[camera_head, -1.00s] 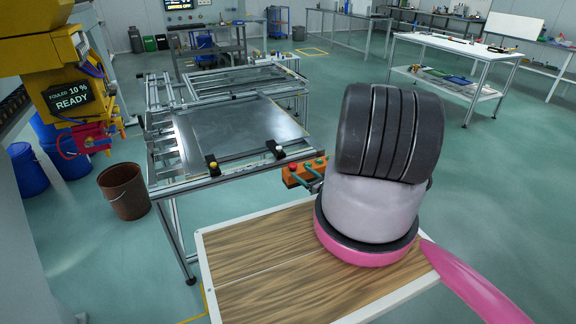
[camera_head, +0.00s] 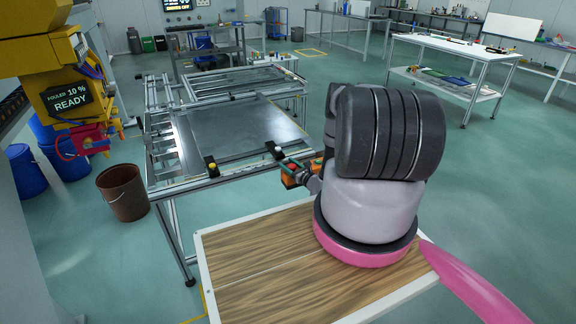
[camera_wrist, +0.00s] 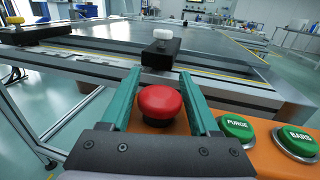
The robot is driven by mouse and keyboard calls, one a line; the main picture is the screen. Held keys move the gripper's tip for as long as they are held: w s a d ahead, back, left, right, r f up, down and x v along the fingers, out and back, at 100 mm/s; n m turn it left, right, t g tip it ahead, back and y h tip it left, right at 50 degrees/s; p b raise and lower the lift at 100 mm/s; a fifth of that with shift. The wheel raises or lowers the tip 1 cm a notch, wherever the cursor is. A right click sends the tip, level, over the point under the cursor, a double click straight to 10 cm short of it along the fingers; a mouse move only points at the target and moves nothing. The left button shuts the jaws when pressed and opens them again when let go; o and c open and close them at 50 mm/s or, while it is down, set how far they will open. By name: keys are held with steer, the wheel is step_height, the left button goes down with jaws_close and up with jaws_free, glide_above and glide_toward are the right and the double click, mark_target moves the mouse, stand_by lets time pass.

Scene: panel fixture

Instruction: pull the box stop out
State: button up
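The box stop is a red mushroom button (camera_wrist: 160,102) on an orange control box (camera_wrist: 262,152), in the lower middle of the wrist view. My gripper (camera_wrist: 159,76) is open, with one teal finger on each side of the red button. A narrow gap shows between each finger and the button's head. In the head view the orange box (camera_head: 289,181) sits at the near right corner of the panel fixture, partly covered by my gripper and arm.
Green PURGE (camera_wrist: 236,127) and BARS (camera_wrist: 299,141) buttons sit right of the red button. A black block with a white knob (camera_wrist: 162,50) stands on the fixture rail just beyond. A block with a yellow knob (camera_wrist: 15,22) is farther left. A metal sheet (camera_head: 235,128) lies on the fixture.

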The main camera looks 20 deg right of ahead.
jaws_close()
steer(key=shift+r, duration=0.9)
steer(key=o, duration=0.5)
jaws_free()
steer(key=v, duration=1)
steer(key=shift+s, duration=0.4)
steer(key=shift+d, duration=0.1)
